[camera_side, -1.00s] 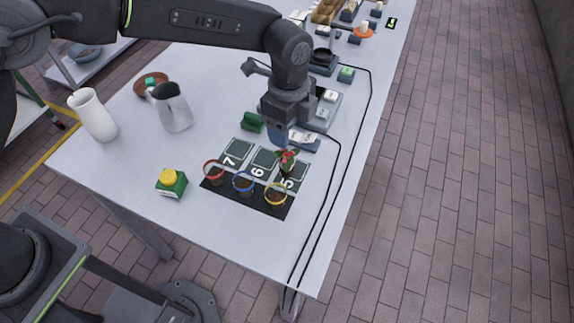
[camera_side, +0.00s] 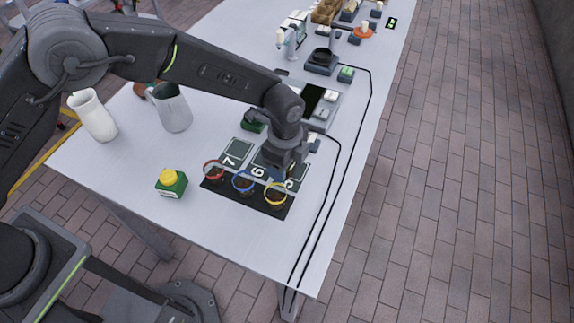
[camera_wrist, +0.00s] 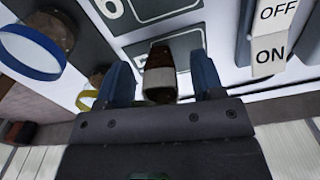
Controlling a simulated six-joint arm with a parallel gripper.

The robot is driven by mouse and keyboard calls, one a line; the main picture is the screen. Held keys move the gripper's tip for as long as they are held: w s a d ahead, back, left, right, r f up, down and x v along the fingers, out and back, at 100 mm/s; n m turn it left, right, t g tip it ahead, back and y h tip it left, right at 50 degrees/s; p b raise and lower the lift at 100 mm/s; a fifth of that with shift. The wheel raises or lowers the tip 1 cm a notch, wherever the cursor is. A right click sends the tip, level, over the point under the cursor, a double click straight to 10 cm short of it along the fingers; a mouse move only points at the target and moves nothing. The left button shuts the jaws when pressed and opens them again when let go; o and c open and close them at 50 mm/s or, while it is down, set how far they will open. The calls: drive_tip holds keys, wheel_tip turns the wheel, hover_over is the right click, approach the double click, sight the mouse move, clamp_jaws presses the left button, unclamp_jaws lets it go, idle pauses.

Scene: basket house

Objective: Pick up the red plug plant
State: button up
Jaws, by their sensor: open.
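My gripper (camera_side: 284,170) is low over the right end of the numbered black mat (camera_side: 216,187) in the side view and covers the red plug plant there. In the wrist view, my gripper (camera_wrist: 161,78) has its two blue fingers apart. A small brown and whitish block (camera_wrist: 160,72), which looks like the plant's plug, lies between them with a gap on each side. No red flower shows in either view now. I cannot tell whether the fingers touch the plug.
Red (camera_side: 214,164), blue (camera_side: 243,180) and yellow (camera_side: 275,193) ringed pots stand close in front. A pitcher (camera_side: 172,108) and white vase (camera_side: 93,114) stand at the back left. An ON/OFF switch (camera_wrist: 268,48) is near my gripper.

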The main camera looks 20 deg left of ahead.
drive_tip(key=c, duration=1)
drive_tip(key=shift+r, duration=0.15)
